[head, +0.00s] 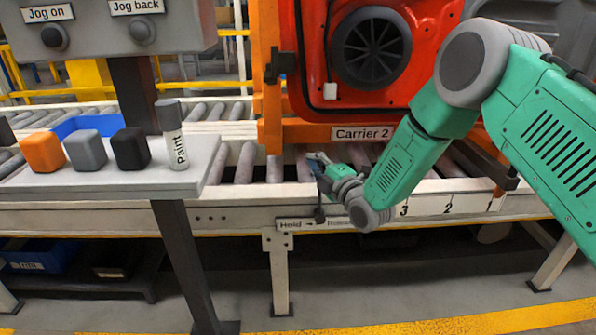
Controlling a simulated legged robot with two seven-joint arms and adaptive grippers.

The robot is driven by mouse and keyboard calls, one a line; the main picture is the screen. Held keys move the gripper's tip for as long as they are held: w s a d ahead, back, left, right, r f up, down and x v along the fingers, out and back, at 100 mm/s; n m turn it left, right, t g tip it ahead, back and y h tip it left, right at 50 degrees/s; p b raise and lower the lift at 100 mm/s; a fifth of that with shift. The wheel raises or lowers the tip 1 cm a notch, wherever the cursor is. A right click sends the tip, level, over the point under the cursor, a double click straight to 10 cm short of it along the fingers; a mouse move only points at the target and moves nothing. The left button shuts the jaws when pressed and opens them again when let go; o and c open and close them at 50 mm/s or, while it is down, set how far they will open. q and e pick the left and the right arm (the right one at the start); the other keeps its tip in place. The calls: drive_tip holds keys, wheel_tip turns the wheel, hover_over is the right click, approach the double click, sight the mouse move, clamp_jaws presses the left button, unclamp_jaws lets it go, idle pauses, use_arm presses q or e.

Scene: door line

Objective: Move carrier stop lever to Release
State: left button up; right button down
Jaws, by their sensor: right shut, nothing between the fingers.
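The carrier stop lever (319,214) is a small dark lever on the front rail of the conveyor, by a label plate (289,225) reading "Hold" with an arrow. The right part of the plate, probably "Release", is partly hidden and hard to read. My right gripper (315,162) is shut and empty, just above the lever, in front of the rollers. Whether it touches the lever I cannot tell. My green right arm comes in from the right. The orange carrier, marked "Carrier 2" (362,134), stands on the rollers behind it. My left gripper is not in view.
A number strip (448,206) lies right of the lever.

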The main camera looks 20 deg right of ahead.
drive_tip(key=s+d+f+m+t+b, duration=0.1)
drive_tip(key=d+m, duration=0.1)
drive_tip(key=d, duration=0.3)
drive_tip(key=s+d+m+t+h, duration=0.1)
drive_tip(key=s+d+m, duration=0.1)
drive_tip(key=d, duration=0.4)
drive_tip(key=shift+f+m+b, duration=0.4)
drive_tip(key=shift+m, duration=0.2)
drive_tip(key=shift+s+d+f+t, duration=0.1)
drive_tip(key=shift+d+t, duration=0.1)
drive_tip(key=shift+t, duration=0.1)
